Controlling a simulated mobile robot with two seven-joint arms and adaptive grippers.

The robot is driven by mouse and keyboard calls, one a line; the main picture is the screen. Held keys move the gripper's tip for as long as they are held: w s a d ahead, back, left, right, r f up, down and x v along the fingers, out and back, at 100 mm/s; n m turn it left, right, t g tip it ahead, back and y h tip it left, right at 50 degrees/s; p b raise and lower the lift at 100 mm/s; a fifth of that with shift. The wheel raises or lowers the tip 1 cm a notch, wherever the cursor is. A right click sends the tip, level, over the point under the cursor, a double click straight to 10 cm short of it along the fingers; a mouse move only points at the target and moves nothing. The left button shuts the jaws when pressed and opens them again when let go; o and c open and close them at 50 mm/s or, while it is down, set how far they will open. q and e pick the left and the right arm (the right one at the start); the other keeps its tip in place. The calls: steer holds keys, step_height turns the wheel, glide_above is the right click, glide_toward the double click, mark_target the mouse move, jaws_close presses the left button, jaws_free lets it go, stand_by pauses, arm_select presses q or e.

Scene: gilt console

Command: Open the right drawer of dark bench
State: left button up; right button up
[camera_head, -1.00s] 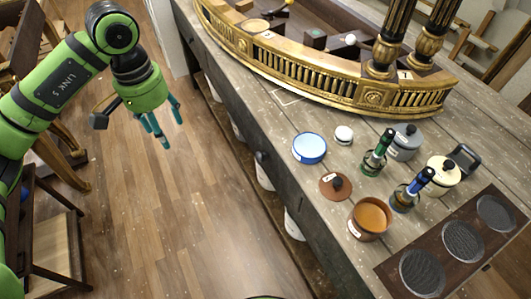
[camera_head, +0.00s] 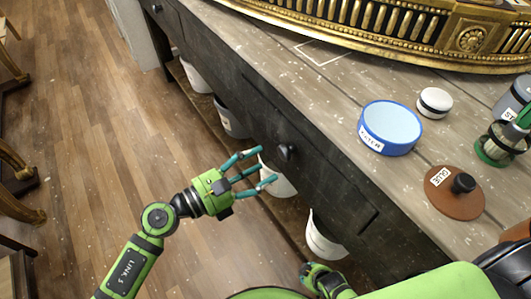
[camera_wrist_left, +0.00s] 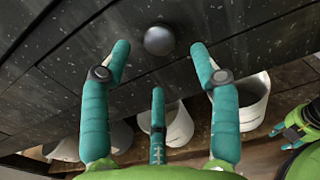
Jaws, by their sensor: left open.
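The dark bench (camera_head: 225,62) runs diagonally through the head view. Its right drawer (camera_head: 322,184) has a round dark knob (camera_head: 285,152), and its front looks flush with the bench. My left gripper (camera_head: 265,166) is open and empty, its teal fingers spread just left of the knob. In the left wrist view the knob (camera_wrist_left: 159,40) lies ahead, between and slightly beyond the two upper fingertips, with a third finger below; I see no contact. My right gripper (camera_head: 318,274) shows partly low in the head view and at the right edge of the wrist view (camera_wrist_left: 292,132); its jaws are unclear.
White buckets (camera_head: 277,178) stand on the low shelf under the drawers. Another knob (camera_head: 157,8) is farther left on the bench. On the top are a blue-rimmed round tin (camera_head: 390,128), a brown lid (camera_head: 453,194) and a gilt railing (camera_head: 400,25).

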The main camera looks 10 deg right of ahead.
mark_target(281, 156)
arm_select(q)
steer(key=shift+w+d+n, duration=0.15)
steer(key=shift+d+n, duration=0.1)
steer(key=shift+n, duration=0.05)
steer(key=x, duration=0.6)
steer(key=shift+d+p, duration=0.25)
steer(key=shift+p, duration=0.1)
jaws_close()
